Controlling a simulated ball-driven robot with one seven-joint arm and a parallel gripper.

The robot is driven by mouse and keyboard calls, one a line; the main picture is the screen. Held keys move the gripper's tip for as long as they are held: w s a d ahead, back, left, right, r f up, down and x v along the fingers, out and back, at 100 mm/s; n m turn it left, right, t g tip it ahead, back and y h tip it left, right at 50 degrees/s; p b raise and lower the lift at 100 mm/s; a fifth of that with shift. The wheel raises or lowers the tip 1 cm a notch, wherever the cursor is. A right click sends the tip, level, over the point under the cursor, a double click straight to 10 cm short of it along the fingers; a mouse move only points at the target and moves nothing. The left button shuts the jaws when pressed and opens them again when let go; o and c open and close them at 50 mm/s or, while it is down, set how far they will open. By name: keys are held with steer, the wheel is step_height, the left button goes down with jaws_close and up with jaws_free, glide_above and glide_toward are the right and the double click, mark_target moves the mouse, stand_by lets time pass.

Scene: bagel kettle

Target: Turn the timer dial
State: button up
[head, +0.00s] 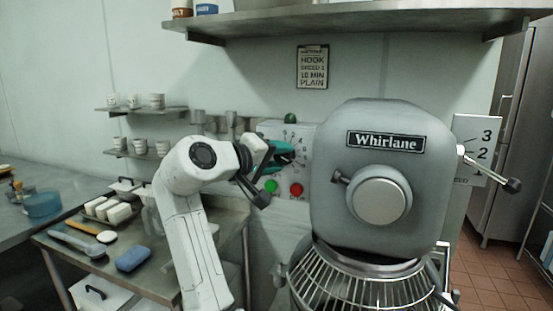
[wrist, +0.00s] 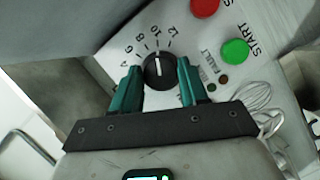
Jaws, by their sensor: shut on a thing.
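The timer dial (wrist: 160,72) is a round black knob with a white pointer line on a pale control panel (wrist: 110,45), ringed by printed numbers. The pointer appears to aim near the 10. My gripper (wrist: 158,64) has teal fingers, one on each side of the dial, and is shut on it. In the head view, my gripper (head: 276,153) is up against the control panel (head: 300,131), left of the mixer. The dial is hidden behind the fingers there.
A green start button (wrist: 236,51) and a red stop button (wrist: 204,6) sit beside the dial. The grey Whirlane mixer (head: 330,225) stands close to the right. A steel side table (head: 165,280) holds a blue sponge (head: 133,258). A shelf (head: 330,20) hangs above.

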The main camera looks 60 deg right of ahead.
steer(key=shift+f, duration=0.1)
stand_by(0.5)
steer(key=o, duration=1)
steer(key=shift+o, duration=0.2)
steer(key=b+v, duration=0.1)
steer(key=v, duration=0.9)
steer(key=shift+a, duration=0.4)
